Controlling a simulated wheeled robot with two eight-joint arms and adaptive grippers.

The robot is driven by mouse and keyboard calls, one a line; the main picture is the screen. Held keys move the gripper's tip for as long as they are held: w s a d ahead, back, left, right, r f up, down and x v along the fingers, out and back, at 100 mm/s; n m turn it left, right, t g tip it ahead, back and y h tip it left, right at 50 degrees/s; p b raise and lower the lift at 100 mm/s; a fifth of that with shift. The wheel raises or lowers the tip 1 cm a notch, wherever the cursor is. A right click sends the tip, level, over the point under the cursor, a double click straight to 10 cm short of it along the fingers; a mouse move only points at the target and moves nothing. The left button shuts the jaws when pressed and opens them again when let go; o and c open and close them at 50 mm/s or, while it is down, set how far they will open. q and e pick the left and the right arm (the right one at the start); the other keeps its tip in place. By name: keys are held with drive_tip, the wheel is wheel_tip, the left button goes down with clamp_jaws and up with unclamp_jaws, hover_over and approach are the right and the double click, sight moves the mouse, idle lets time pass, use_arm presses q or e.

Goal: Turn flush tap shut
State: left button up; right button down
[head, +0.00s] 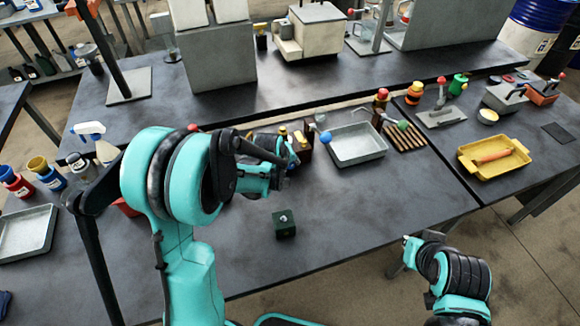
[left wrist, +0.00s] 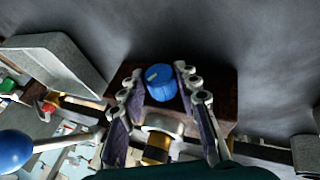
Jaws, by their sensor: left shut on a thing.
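The flush tap shows in the left wrist view as a blue ribbed knob (left wrist: 161,83) with a pale mark on its face. It sits on a dark brown block (left wrist: 225,92). My left gripper (left wrist: 158,82) has one finger on each side of the knob and is shut on it. In the head view my left gripper (head: 284,150) is at the brown block, and its wrist hides much of the knob. A brass and silver fitting (left wrist: 160,145) lies between the fingers, below the knob.
A blue ball on a lever (head: 325,136) stands close to the right of my left gripper. A grey metal tray (head: 356,160) lies beyond it. A dark green block (head: 284,224) stands nearer the front edge. A yellow tray (head: 470,173) is at the right. The front middle table is mostly clear.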

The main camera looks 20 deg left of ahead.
use_arm(q)
drive_tip(key=t+h+b, duration=0.2)
drive_tip(key=b, duration=0.1)
drive_tip(key=f+n+t+h+b, duration=0.1)
drive_tip(key=b, duration=0.1)
drive_tip(key=shift+s+a+h, duration=0.15)
drive_tip(key=shift+a+h, duration=0.15)
drive_tip(key=shift+a, duration=0.05)
drive_tip(key=shift+r+n+t+h+b, duration=0.15)
drive_tip(key=shift+n+t+h+b, duration=0.15)
drive_tip(key=shift+t+h+b, duration=0.65)
drive_tip(key=shift+g+b, duration=0.3)
drive_tip(key=shift+g, duration=0.05)
drive_tip(key=o, duration=1.2)
drive_tip(key=shift+c, duration=0.2)
drive_tip(key=shift+s, duration=0.1)
drive_tip(key=v, duration=1.2)
drive_tip(key=shift+d, duration=0.15)
